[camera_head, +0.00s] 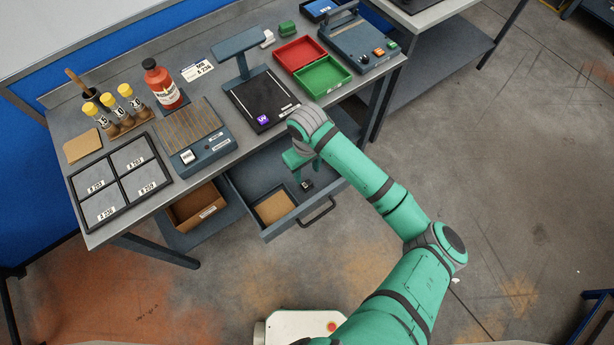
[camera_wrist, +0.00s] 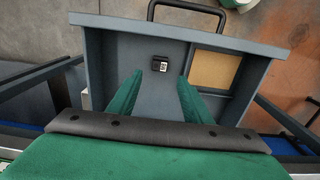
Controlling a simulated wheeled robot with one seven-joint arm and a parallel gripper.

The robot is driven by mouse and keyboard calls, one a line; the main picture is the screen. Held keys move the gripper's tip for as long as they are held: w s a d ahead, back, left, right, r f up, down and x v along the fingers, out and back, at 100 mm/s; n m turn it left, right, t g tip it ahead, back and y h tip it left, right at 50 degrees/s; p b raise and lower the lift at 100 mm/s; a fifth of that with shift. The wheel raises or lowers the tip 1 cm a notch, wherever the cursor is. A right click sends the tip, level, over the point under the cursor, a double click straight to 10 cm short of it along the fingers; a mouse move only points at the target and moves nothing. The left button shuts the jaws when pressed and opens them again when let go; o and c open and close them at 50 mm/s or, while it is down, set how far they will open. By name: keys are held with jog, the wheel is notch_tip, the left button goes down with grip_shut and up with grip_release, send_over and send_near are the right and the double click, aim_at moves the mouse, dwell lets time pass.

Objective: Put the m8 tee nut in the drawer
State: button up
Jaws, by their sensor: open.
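The drawer (camera_head: 254,184) under the bench is pulled open; it also shows in the wrist view (camera_wrist: 115,55). A small dark piece with a white printed label, which looks like the m8 tee nut (camera_wrist: 159,63), lies on the drawer floor. It also shows in the head view (camera_head: 306,184), just below my gripper (camera_head: 307,176). In the wrist view my gripper (camera_wrist: 161,76) has its two green fingers apart with nothing between them. The piece lies just beyond the fingertips, roughly centred between them, apart from both.
A tan pad (camera_head: 275,208) lies in the drawer near its handle (camera_head: 318,214). An open cardboard box (camera_head: 197,207) sits on the shelf below. The bench holds a black-topped scale (camera_head: 262,103), red (camera_head: 299,53) and green (camera_head: 322,76) trays, and a labelled four-part tray (camera_head: 120,180).

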notch_tip(320, 180, up, 4)
jog(key=shift+f, duration=0.25)
dwell(0.5)
